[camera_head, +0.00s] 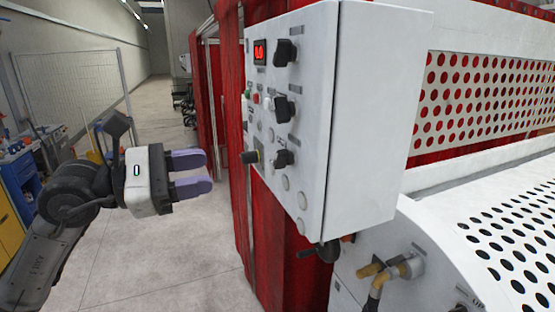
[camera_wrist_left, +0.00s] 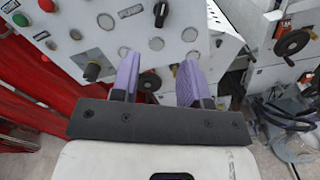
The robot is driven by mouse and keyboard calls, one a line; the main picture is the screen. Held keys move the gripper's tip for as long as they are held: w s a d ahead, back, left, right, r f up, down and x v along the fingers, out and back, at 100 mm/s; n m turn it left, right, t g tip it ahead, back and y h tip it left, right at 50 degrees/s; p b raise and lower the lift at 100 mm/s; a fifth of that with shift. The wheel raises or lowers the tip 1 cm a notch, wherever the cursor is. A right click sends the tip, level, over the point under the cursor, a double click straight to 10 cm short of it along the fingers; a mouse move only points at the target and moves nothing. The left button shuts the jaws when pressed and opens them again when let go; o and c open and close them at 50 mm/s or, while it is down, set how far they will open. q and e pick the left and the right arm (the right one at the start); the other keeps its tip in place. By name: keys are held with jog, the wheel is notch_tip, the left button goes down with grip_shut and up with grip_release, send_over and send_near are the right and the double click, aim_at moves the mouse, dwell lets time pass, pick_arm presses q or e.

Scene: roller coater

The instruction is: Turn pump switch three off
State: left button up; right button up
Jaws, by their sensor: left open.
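The white control box (camera_head: 375,110) carries a column of black rotary switches: an upper one (camera_head: 285,52), a middle one (camera_head: 284,108) and a lower one (camera_head: 283,158). I cannot read their labels, so I cannot tell which is pump switch three. A black-and-yellow knob (camera_head: 251,157) sits left of the lower switch. My left gripper (camera_head: 200,173) is open and empty, its purple fingers pointing at the panel with a visible gap. In the left wrist view, a black knob (camera_wrist_left: 150,80) appears between the fingers (camera_wrist_left: 158,72), and another black switch (camera_wrist_left: 160,14) is above. My right gripper is not in view.
A red digital display (camera_head: 260,52) and small buttons are on the panel. Red curtains (camera_head: 264,240) hang behind and below the box. A perforated white machine cover (camera_head: 500,230) stands at right. Pipe fittings (camera_head: 385,272) stick out below. The floor (camera_head: 160,260) is clear below my left gripper.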

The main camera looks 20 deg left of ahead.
aim_at(275, 160)
pick_arm(q)
jog(key=p+x, duration=0.5)
jog(key=x, duration=0.7)
jog(key=shift+w+f+p, duration=0.1)
jog(key=shift+p, duration=0.2)
jog(key=shift+x, duration=0.85)
jog(key=shift+f, duration=0.15)
grip_shut()
